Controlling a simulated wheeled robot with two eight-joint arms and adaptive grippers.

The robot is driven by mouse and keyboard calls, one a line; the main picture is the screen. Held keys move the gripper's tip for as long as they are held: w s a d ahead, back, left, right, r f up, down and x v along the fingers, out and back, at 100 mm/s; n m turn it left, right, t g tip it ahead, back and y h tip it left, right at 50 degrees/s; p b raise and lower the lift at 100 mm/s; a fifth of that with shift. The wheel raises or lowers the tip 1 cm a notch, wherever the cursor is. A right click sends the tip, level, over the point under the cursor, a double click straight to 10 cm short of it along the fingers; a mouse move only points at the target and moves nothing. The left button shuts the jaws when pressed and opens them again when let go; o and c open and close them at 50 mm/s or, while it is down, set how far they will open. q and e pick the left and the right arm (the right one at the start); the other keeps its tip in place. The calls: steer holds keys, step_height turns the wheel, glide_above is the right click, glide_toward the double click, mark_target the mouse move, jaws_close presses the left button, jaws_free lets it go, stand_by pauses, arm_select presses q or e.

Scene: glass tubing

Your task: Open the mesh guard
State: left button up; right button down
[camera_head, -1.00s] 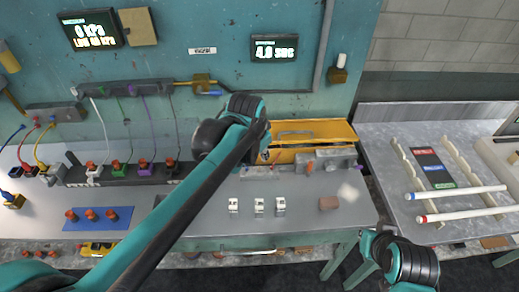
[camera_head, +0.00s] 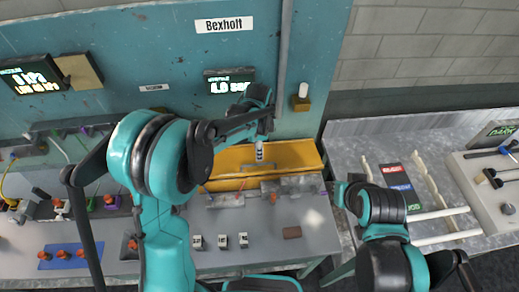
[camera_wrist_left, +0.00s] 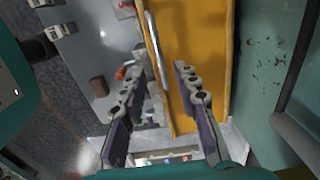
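The yellow guard (camera_head: 292,156) stands at the back of the grey bench, against the teal wall. I take this to be the mesh guard; no mesh can be made out. It looks closed. In the left wrist view its yellow panel (camera_wrist_left: 206,60) carries a long metal handle (camera_wrist_left: 154,42). My left gripper (camera_head: 260,152) is above the guard in the head view. In the left wrist view, its two fingers (camera_wrist_left: 158,76) are apart, with the handle's lower part between or just beyond them. I cannot tell if they touch it. My right arm shows at lower right, but its gripper cannot be made out.
A grey fixture (camera_head: 294,185) stands just in front of the guard. Several small white switches (camera_head: 221,241) and a brown block (camera_head: 292,232) lie on the bench. A blue mat (camera_head: 70,256) is at left. A side table with white tubes (camera_head: 440,214) is at right.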

mark_target(259, 164)
arm_select(q)
step_height(259, 164, down, 6)
steer(key=shift+w+f, duration=0.1)
steer(key=shift+f, duration=0.05)
steer(key=shift+s+f, duration=0.15)
steer(key=shift+s, duration=0.05)
jaws_close()
